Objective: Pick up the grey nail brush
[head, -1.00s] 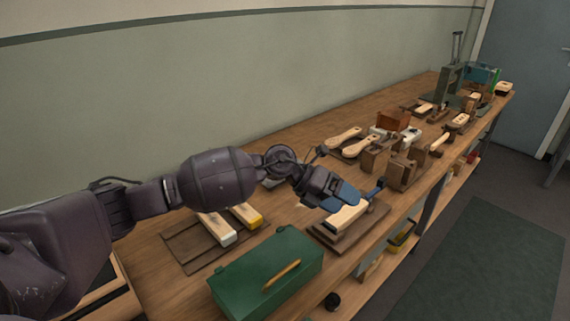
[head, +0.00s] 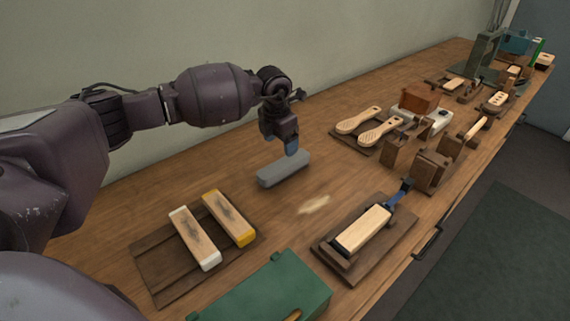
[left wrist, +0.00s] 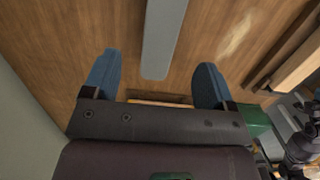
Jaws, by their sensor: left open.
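The grey nail brush (head: 283,170) is a long, plain grey block lying on the wooden bench, in the middle of the head view. The left gripper is open and empty.
Two wooden brush blocks, one white-edged (head: 194,238) and one yellow-edged (head: 229,218), lie on a dark board at left. A green box (head: 270,292) stands in front. A wooden block in a fixture (head: 363,229) is at right. Bench around the grey brush is mostly clear.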

